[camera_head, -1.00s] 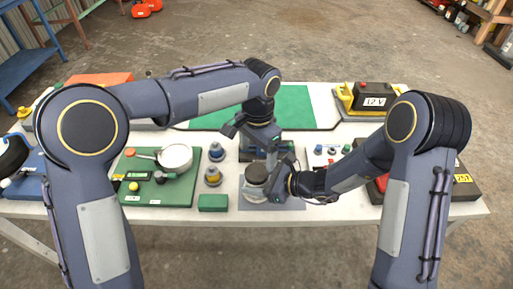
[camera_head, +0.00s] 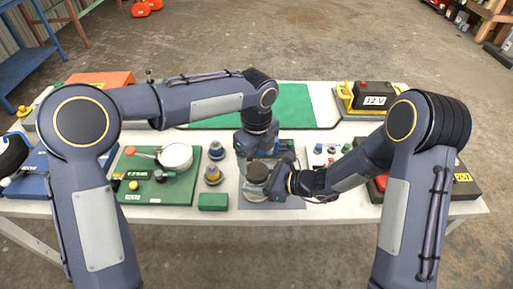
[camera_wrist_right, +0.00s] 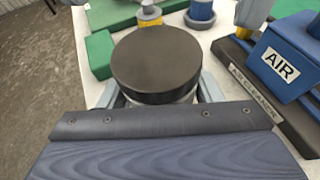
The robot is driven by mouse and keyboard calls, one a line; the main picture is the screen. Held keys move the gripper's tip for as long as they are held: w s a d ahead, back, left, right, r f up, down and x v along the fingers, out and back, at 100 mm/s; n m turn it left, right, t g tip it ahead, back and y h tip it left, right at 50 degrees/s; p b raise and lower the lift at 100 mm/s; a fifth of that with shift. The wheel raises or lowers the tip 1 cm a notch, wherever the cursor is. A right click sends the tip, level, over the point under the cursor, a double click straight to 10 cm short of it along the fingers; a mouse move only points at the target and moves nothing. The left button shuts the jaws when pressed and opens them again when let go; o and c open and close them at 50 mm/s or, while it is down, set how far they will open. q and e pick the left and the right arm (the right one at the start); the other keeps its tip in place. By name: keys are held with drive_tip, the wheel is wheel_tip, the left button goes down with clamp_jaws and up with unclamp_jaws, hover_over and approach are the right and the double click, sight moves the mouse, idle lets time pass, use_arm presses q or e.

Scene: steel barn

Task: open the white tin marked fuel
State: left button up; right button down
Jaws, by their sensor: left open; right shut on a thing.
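A round tin with a flat black lid (camera_head: 257,173) stands on a grey mat (camera_head: 285,203) at the front middle of the bench. A little of its pale body shows below the lid. No fuel marking can be read. My right gripper (camera_head: 270,187) is shut on the tin's body from the right. In the right wrist view its fingers flank the body under the black lid (camera_wrist_right: 157,62), which looks level and seated. My left gripper (camera_head: 255,150) is open and empty, pointing down just behind the tin, apart from the lid as far as I can tell.
A green board (camera_head: 160,185) with a white round part lies further left. A blue block marked AIR (camera_wrist_right: 280,65) is close behind the tin. A 12 V battery (camera_head: 374,94) stands back right.

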sight(256, 170)
use_arm(q)
wheel_tip(256, 170, down, 5)
drive_tip(key=shift+r, duration=0.1)
idle(0.3)
drive_tip(key=c, duration=1)
drive_tip(key=n, duration=0.4)
drive_tip(key=shift+n, duration=0.3)
drive_tip(key=n, duration=0.5)
drive_tip(key=shift+r, duration=0.15)
drive_tip(key=shift+r, duration=0.95)
